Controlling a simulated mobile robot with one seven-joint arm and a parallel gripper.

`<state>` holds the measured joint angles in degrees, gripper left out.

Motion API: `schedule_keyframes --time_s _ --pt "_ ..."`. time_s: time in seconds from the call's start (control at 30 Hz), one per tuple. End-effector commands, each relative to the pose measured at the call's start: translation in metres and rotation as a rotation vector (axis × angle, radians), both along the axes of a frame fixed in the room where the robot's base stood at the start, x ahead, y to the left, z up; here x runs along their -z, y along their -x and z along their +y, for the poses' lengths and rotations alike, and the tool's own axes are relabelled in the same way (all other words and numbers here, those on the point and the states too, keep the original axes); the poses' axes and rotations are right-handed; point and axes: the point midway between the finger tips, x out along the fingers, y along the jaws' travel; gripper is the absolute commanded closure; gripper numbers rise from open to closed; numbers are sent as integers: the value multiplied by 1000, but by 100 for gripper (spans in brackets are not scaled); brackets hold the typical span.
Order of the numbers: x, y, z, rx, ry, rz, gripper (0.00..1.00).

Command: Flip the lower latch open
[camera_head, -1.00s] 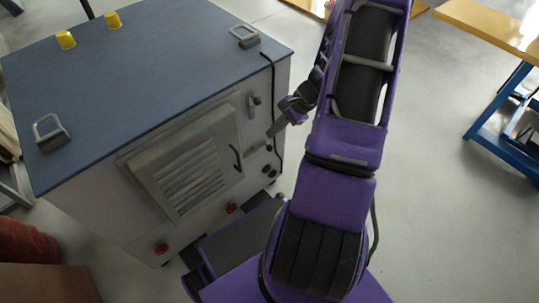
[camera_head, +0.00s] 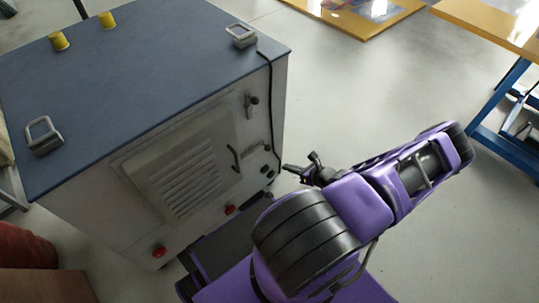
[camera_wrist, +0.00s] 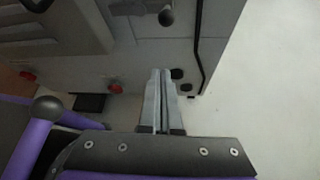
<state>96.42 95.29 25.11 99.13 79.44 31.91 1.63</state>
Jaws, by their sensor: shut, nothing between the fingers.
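The grey cabinet (camera_head: 150,110) has a louvred door (camera_head: 187,165) on its front. Right of the door, the upper latch (camera_head: 252,102) shows a dark knob. The lower latch (camera_head: 258,146) sits below it as a grey bar running roughly sideways, with a dark knob at its right end. A dark round knob, seemingly the lower latch's (camera_wrist: 167,17), shows at the top of the wrist view. My gripper (camera_head: 286,167) is right of the cabinet's front, low beside the latches. In the wrist view its fingers (camera_wrist: 164,72) are together and empty, apart from the knob.
A black cable (camera_head: 275,110) hangs down the cabinet's right edge. Black sockets or knobs (camera_head: 266,170) and red buttons (camera_head: 230,209) sit low on the front. Yellow pieces (camera_head: 107,20) and metal handles (camera_head: 43,137) are on top. Floor (camera_head: 380,90) to the right is open.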

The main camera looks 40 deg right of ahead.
Motion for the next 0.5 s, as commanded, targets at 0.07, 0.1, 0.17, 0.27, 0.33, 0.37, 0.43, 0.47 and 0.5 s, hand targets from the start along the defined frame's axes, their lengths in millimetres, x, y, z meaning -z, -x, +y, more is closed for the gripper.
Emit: schedule_keyframes --time_s 0.07,0.1,0.17,0.27,0.33,0.37,0.43,0.47,0.5 --pt "3 1 -1 27 -15 -3 100" --pt "4 2 -2 34 -18 -3 100" --pt "4 2 -2 37 -20 -3 100" --pt "4 2 -2 36 -19 -3 100" --pt "4 2 -2 35 -20 -3 100" --pt "4 2 -2 35 -20 -3 100" --pt "5 1 -1 35 -19 -3 100" --pt "5 0 -1 34 -20 -3 100" --pt "6 -1 -1 34 -20 -3 100"
